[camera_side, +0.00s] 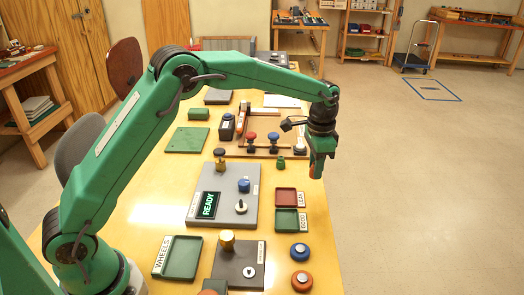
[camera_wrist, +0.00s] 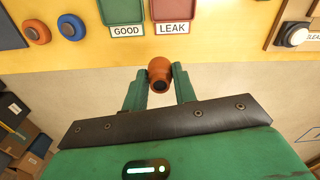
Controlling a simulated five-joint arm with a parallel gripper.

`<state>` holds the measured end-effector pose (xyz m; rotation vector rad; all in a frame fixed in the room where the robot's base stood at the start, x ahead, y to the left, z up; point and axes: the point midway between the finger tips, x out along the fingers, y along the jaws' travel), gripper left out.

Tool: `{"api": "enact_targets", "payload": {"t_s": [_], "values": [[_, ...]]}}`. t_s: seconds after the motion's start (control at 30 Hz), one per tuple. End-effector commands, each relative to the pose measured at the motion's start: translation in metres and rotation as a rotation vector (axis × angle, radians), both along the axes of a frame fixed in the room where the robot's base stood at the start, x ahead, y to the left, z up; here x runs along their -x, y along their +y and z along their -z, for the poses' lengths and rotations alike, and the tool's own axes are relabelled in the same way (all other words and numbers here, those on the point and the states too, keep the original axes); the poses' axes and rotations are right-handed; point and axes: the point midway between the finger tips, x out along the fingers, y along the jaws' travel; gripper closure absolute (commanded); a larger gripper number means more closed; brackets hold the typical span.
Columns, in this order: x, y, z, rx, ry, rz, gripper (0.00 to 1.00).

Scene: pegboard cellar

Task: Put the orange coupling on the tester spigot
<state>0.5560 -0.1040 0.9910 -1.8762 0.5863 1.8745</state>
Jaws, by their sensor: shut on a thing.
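My gripper (camera_side: 316,168) is shut on the orange coupling (camera_side: 313,173). In the wrist view the coupling (camera_wrist: 160,72) sits between the two green fingers of my gripper (camera_wrist: 159,78), with its dark round opening facing the camera. It is held in the air, apart from everything else, and appears just off the table's right edge. The tester (camera_side: 225,220) is a grey plate lying on the table to the left, with a lit READY display (camera_side: 208,205). It carries a blue knob (camera_side: 244,185) and a small pale upright fitting (camera_side: 241,206); I cannot tell which fitting is the spigot.
A red LEAK tray (camera_side: 286,196) and green GOOD tray (camera_side: 286,221) lie between gripper and tester. Blue (camera_side: 299,251) and orange (camera_side: 302,280) round pieces lie nearer. A WHEELS tray (camera_side: 180,258) and dark plate (camera_side: 245,272) are in front.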

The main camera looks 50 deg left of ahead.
Motion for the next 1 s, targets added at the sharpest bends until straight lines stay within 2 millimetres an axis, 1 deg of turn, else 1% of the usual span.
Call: {"api": "enact_targets", "payload": {"t_s": [0.17,0.37,0.67,0.8,1.0], "values": [[0.015,0.016,-0.005,-0.001,0.001,-0.002,0.94],[0.042,0.039,-0.010,0.000,0.000,-0.002,0.94],[0.093,0.073,-0.014,0.000,0.000,-0.002,0.94],[0.119,0.087,-0.013,0.000,0.001,-0.003,0.94],[0.150,0.100,-0.012,0.000,0.000,-0.001,0.94]]}}
